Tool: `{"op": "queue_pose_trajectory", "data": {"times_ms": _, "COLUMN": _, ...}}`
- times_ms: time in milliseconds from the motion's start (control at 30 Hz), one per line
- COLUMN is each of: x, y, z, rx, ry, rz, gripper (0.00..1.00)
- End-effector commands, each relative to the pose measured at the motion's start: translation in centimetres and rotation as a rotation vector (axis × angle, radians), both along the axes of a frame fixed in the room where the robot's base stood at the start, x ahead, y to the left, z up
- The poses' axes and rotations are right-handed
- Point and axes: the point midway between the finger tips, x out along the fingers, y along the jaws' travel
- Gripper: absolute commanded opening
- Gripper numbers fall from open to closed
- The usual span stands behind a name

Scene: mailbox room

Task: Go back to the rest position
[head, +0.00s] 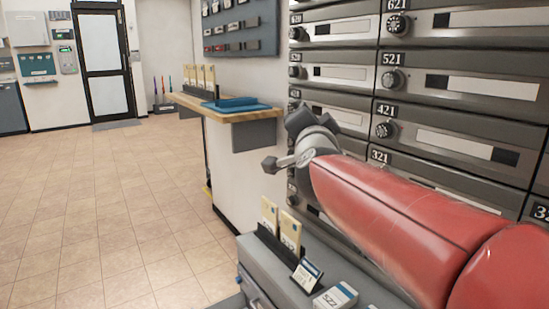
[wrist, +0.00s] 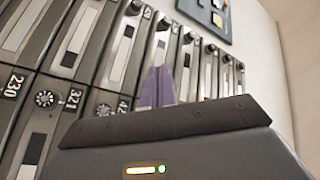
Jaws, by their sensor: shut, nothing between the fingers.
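My gripper shows in the wrist view, its two pale purple fingers (wrist: 157,88) together with nothing between them. Behind the fingers is the wall of grey mailboxes (wrist: 68,97), which looks tilted in that view. In the head view my red arm reaches from the lower right toward the mailboxes (head: 455,85), and its grey wrist end is in front of them, near box 421. The fingers cannot be made out clearly in the head view.
A wooden counter (head: 185,100) with a blue tray (head: 236,104) stands beyond. The tiled floor (head: 95,200) at left is clear, up to a glass door (head: 103,60).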

Motion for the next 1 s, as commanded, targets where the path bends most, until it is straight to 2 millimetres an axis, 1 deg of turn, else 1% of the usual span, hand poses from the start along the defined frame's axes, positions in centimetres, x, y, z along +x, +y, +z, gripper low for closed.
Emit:
{"op": "queue_pose_trajectory", "data": {"times_ms": 33, "x": -2.0, "y": 0.1, "z": -1.8, "rx": -0.091, "ry": 0.069, "rz": 0.063, "gripper": 0.00}}
{"op": "queue_pose_trajectory", "data": {"times_ms": 67, "x": -3.1, "y": 0.3, "z": -3.2, "rx": -0.148, "ry": 0.120, "rz": 0.103, "gripper": 0.00}}
{"op": "queue_pose_trajectory", "data": {"times_ms": 167, "x": -7.5, "y": 0.2, "z": -9.0, "rx": -0.337, "ry": 0.314, "rz": 0.222, "gripper": 0.00}}
{"op": "queue_pose_trajectory", "data": {"times_ms": 200, "x": -9.4, "y": -0.1, "z": -11.4, "rx": -0.403, "ry": 0.395, "rz": 0.260, "gripper": 0.00}}
{"op": "queue_pose_trajectory", "data": {"times_ms": 267, "x": -12.3, "y": -0.9, "z": -14.9, "rx": -0.491, "ry": 0.515, "rz": 0.306, "gripper": 0.00}}
{"op": "queue_pose_trajectory", "data": {"times_ms": 300, "x": -14.3, "y": -1.5, "z": -17.2, "rx": -0.543, "ry": 0.594, "rz": 0.332, "gripper": 0.00}}
{"op": "queue_pose_trajectory", "data": {"times_ms": 367, "x": -17.2, "y": -2.7, "z": -20.3, "rx": -0.611, "ry": 0.711, "rz": 0.364, "gripper": 0.00}}
{"op": "queue_pose_trajectory", "data": {"times_ms": 400, "x": -19.1, "y": -3.4, "z": -22.2, "rx": -0.648, "ry": 0.784, "rz": 0.382, "gripper": 0.00}}
{"op": "queue_pose_trajectory", "data": {"times_ms": 500, "x": -23.3, "y": -5.3, "z": -26.0, "rx": -0.722, "ry": 0.945, "rz": 0.411, "gripper": 0.00}}
{"op": "queue_pose_trajectory", "data": {"times_ms": 600, "x": -26.4, "y": -6.7, "z": -28.4, "rx": -0.769, "ry": 1.062, "rz": 0.428, "gripper": 0.00}}
{"op": "queue_pose_trajectory", "data": {"times_ms": 700, "x": -28.2, "y": -7.5, "z": -29.7, "rx": -0.791, "ry": 1.130, "rz": 0.437, "gripper": 0.00}}
{"op": "queue_pose_trajectory", "data": {"times_ms": 800, "x": -28.9, "y": -7.8, "z": -30.2, "rx": -0.801, "ry": 1.158, "rz": 0.440, "gripper": 0.00}}
{"op": "queue_pose_trajectory", "data": {"times_ms": 1000, "x": -28.9, "y": -7.8, "z": -30.2, "rx": -0.801, "ry": 1.158, "rz": 0.440, "gripper": 0.00}}
